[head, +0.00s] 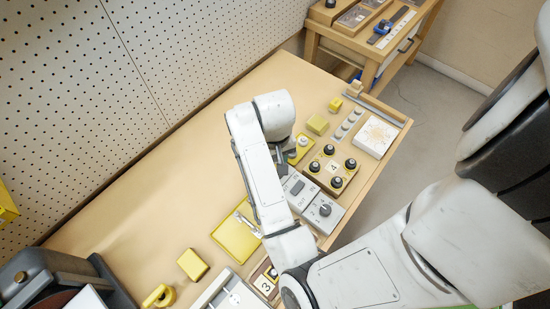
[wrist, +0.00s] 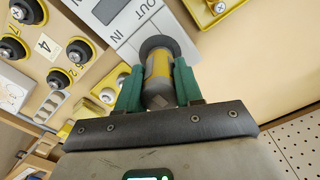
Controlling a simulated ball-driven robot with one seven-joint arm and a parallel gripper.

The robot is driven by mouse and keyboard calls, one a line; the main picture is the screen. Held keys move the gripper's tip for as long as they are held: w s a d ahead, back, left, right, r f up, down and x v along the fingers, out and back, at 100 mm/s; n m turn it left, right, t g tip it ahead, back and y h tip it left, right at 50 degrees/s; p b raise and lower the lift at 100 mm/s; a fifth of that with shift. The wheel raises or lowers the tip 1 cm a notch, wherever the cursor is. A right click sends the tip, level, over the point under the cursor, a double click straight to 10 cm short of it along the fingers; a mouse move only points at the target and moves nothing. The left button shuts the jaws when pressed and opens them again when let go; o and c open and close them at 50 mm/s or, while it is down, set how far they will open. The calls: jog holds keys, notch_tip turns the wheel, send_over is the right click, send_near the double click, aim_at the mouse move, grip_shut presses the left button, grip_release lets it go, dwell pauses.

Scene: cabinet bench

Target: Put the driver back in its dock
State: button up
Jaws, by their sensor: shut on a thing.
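My gripper (wrist: 158,92) has green fingers, shut on the driver (wrist: 158,68), a short yellow and grey cylinder with a dark collar. In the wrist view the driver lies between the fingers, its collar overlapping the edge of a grey panel marked IN and OUT (wrist: 118,14); I cannot tell whether they touch. In the head view my gripper (head: 284,157) is partly hidden by my arm above the bench, beside the same panel (head: 297,187). The driver cannot be made out there. I cannot tell which fixture is its dock.
The bench's left side (head: 150,195) is mostly clear.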

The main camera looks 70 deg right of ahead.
jog(key=shift+f, duration=0.9)
dwell(1.4)
jog(key=o, duration=1.1)
jog(key=shift+o, duration=0.5)
jog(key=shift+o, duration=0.9)
jog(key=shift+r, duration=0.15)
